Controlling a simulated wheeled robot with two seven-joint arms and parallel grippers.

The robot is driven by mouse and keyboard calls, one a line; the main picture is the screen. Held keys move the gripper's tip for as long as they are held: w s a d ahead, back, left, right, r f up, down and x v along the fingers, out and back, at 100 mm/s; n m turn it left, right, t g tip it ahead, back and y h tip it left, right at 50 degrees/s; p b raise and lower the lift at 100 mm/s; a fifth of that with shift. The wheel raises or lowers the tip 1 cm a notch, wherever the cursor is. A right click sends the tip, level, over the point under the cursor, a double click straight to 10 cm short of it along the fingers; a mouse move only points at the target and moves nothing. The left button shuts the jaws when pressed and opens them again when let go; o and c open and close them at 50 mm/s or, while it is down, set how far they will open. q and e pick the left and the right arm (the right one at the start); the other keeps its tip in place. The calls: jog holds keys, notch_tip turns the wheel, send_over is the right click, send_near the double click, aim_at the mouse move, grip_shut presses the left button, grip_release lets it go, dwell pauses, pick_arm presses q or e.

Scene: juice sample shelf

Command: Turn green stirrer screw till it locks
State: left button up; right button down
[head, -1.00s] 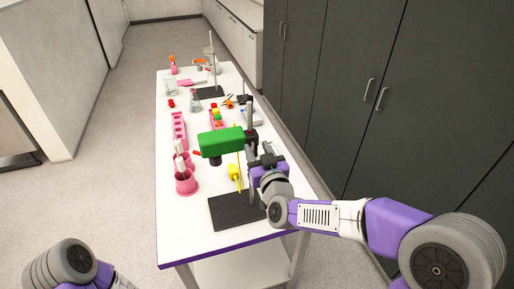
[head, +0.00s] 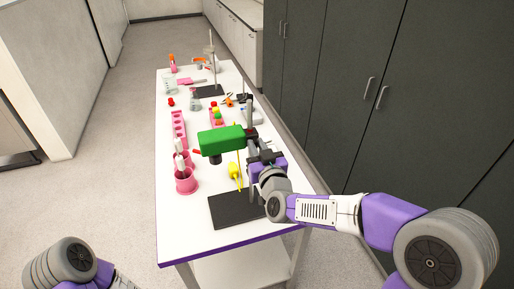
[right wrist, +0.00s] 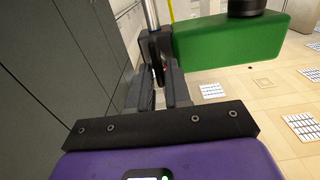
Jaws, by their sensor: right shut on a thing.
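The green stirrer (head: 222,140) is clamped on an upright metal rod above a black base plate (head: 236,208). Its green body also shows in the right wrist view (right wrist: 235,42), with a dark clamp (right wrist: 157,44) on the rod beside it. My right gripper (right wrist: 155,82) is at that clamp, its two dark fingers shut on the small dark screw (right wrist: 158,72), which is mostly hidden between them. In the head view my right gripper (head: 262,156) is right of the stirrer, touching the clamp area. My left gripper is out of view; only part of the arm shows bottom left.
A yellow item (head: 234,171) is below the stirrer. Pink cups (head: 186,183) and a pink rack (head: 179,130) stand on the left of the white table (head: 185,222). Another stand (head: 209,91) is farther back. Dark cabinets (head: 345,90) are close on the right.

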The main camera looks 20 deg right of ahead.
jog(key=shift+d+f+m+b, duration=0.2)
jog(key=shift+m+b, duration=2.55)
jog(key=shift+m, duration=0.2)
jog(key=shift+d+f+m+b, duration=0.15)
jog(key=shift+d+m+b, duration=0.1)
jog(key=shift+m+b, duration=2.55)
jog(key=shift+d+f+m+b, duration=0.2)
jog(key=shift+m+b, duration=2.45)
jog(key=shift+m, duration=0.4)
jog(key=c, duration=1.1)
grip_release()
jog(key=shift+o, duration=0.2)
jog(key=shift+s, duration=0.1)
